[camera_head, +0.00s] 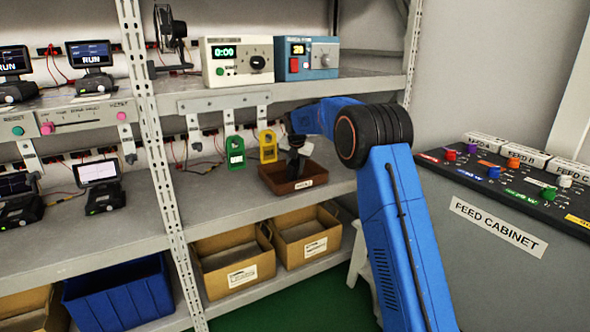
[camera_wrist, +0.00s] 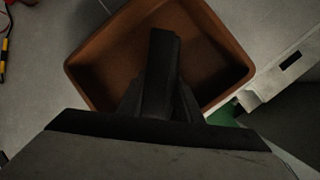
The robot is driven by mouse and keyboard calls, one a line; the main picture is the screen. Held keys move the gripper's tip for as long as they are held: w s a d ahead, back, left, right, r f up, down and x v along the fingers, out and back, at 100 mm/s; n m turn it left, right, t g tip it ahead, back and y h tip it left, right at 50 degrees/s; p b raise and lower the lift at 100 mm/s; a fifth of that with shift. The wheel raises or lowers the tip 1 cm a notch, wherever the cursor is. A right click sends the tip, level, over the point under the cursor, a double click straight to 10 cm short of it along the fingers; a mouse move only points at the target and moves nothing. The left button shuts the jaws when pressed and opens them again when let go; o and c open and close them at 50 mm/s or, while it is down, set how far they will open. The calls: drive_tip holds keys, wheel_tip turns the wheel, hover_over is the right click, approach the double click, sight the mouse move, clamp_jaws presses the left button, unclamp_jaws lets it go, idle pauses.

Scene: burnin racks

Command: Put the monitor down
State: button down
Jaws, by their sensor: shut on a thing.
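My gripper (camera_head: 297,158) points down over a brown tray (camera_head: 278,188) on the middle shelf of the right rack. The gripper is shut on a dark thing, taken to be the monitor; little of it can be told apart from the dark fingers. In the wrist view my gripper (camera_wrist: 162,75) shows as a dark upright shape in front of the brown tray (camera_wrist: 88,88), whose visible floor looks empty. I cannot tell whether the held thing touches the tray.
A green tag-shaped piece (camera_head: 235,152) and a yellow one (camera_head: 268,146) hang behind and left of the tray. Two cardboard boxes (camera_head: 228,281) stand on the shelf below. The feed cabinet (camera_head: 490,240) is at the right. The shelf left of the tray (camera_head: 215,208) is clear.

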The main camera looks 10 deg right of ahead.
sight(295, 162)
drive_tip(key=shift+f, duration=0.15)
drive_tip(key=c, duration=1.3)
unclamp_jaws()
drive_tip(key=shift+o, duration=0.2)
drive_tip(key=v, duration=0.3)
drive_tip(key=s+a, duration=0.1)
drive_tip(key=s, duration=1.1)
drive_tip(key=shift+a, duration=0.15)
